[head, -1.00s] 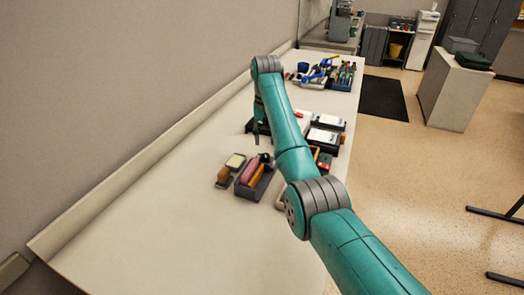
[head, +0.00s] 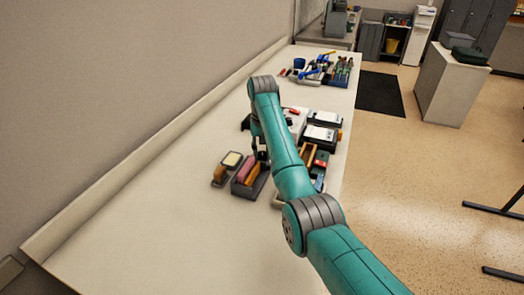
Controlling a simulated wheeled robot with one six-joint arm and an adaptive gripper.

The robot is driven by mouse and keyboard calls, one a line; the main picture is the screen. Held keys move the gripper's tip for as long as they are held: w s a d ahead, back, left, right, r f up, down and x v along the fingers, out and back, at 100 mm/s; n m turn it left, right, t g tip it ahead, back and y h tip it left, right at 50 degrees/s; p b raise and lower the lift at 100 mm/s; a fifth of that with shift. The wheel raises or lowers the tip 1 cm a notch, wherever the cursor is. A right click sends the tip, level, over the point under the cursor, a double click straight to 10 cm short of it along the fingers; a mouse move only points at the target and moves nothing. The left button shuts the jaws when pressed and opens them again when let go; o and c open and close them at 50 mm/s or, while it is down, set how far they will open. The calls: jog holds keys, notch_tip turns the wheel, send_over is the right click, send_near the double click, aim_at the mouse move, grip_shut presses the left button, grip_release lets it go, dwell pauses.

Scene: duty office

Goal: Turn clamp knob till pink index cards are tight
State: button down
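A dark grey tray-like holder (head: 261,184) sits on the long pale worktop, left of my arm. A pink block (head: 246,169), possibly the index cards, stands in it beside an orange-brown piece (head: 256,174). My gripper (head: 259,154) hangs low from the end of my teal arm, at the far end of this holder. A small dark shape shows by the fingertips; I cannot tell whether it is the clamp knob or part of my gripper. The fingers are too small and dark to show whether they are open or touching anything.
A small block with a pale top (head: 232,160) and a brown piece (head: 220,174) stand just left. Boxes with white tops (head: 320,134) and more items lie right of my arm. Tools (head: 325,70) stand farther back. The worktop's near left is clear.

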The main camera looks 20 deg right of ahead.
jog(key=shift+m, duration=0.4)
jog(key=m, duration=0.5)
jog(key=shift+m, duration=0.3)
jog(key=m, duration=0.6)
dwell(0.4)
jog(key=c, duration=1.1)
grip_release()
jog(key=shift+c, duration=0.2)
